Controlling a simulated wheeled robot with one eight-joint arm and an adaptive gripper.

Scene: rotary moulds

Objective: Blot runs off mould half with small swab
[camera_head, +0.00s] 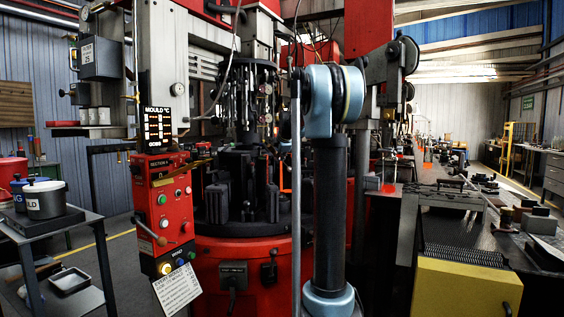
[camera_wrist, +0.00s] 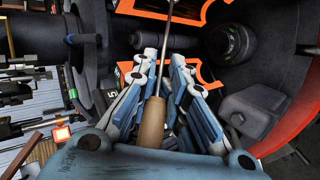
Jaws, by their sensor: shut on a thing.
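In the wrist view my gripper (camera_wrist: 161,72) is shut on a swab with a wooden handle (camera_wrist: 152,120). Its thin metal rod runs up between the fingers and leaves the top of the picture, so the swab's head is out of sight. Dark rounded machine parts, with orange-edged openings (camera_wrist: 212,80), lie beyond the fingers. I cannot tell which of them is the mould half. In the head view black mould parts (camera_head: 241,190) stand on the red round machine base. My gripper and the swab are not seen there; my arm stands right of the moulds.
A red control box (camera_head: 165,215) with a hanging card stands at the machine's left front. A side table (camera_head: 50,235) with a grey pot (camera_head: 45,198) is at the left. A dark workbench (camera_head: 440,215) with tools runs along the right, with a yellow box (camera_head: 465,288) in front.

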